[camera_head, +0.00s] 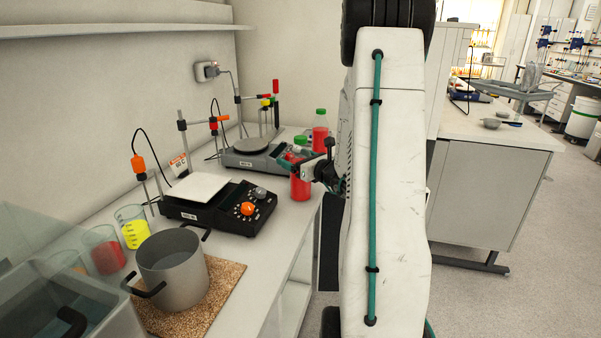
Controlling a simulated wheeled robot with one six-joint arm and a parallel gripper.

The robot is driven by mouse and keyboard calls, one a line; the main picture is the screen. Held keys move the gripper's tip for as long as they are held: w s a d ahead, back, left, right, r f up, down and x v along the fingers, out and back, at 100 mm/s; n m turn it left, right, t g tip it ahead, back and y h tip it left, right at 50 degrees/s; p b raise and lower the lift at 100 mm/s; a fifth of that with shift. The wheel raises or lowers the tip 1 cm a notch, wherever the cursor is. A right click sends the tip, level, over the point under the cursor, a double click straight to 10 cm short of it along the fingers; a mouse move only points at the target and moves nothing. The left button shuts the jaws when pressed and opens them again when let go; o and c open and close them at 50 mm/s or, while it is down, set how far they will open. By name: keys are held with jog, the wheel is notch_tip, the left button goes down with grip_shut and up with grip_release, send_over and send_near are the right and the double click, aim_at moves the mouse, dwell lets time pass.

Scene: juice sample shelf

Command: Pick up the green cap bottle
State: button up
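Two bottles with red liquid and green caps stand at the right part of the bench. The nearer bottle (301,188) is upright near the bench's front edge. The farther bottle (320,137) stands upright behind it. My gripper (301,165) comes in from the right at the upper part of the nearer bottle and covers some of it. The fingers overlap the bottle in this view. I cannot tell whether they touch it or are closed on it. My white arm fills the middle of the picture.
A hotplate stirrer (220,206) stands left of the nearer bottle, and another stirrer (252,158) stands behind it. A steel pot (172,275) sits on a cork mat (222,283) at the front. Beakers (133,229) stand on the left. A shelf (110,30) runs above.

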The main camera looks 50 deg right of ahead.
jog(key=c, duration=1.3)
jog(key=shift+r, duration=0.15)
